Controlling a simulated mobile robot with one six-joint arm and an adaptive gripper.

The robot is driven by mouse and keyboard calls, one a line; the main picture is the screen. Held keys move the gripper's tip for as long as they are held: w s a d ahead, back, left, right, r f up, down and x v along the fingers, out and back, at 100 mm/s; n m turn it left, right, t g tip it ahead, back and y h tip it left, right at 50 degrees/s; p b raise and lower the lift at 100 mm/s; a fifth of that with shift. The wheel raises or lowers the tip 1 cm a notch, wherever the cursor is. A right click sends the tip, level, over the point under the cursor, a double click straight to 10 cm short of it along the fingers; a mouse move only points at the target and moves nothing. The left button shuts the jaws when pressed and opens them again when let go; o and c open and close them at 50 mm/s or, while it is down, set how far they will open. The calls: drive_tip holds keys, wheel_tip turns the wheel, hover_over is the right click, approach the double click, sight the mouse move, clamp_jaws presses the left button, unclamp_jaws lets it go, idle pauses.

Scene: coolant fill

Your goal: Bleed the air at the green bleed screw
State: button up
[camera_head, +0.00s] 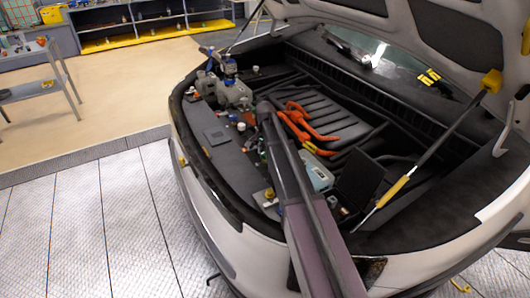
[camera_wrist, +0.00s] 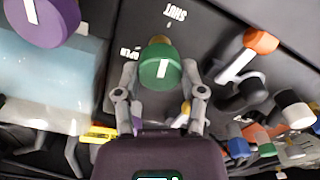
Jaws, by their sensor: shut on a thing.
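The green bleed screw (camera_wrist: 160,72) is a round green knob with a white mark, seen in the middle of the wrist view. The mark runs nearly straight up and down in the picture. A brassy part shows just behind it. The dark panel behind carries the words OPEN and SHUT, printed upside down in this view. My gripper (camera_wrist: 160,66) has one finger on each side of the knob and is shut on it. In the head view my arm reaches over the open bay of the car (camera_head: 205,215) and hides the screw.
In the wrist view, an orange-capped knob (camera_wrist: 261,41) and a white-capped black part (camera_wrist: 295,110) stand right, a purple knob (camera_wrist: 40,20) upper left. In the head view, orange cables (camera_head: 297,118) lie beside my arm, and a prop rod (camera_head: 393,191) stands at right.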

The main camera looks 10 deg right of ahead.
drive_tip(key=n, duration=1.4)
drive_tip(key=shift+a+n, duration=0.1)
drive_tip(key=shift+n, duration=0.3)
drive_tip(key=o, duration=1.1)
drive_tip(key=shift+o, duration=0.2)
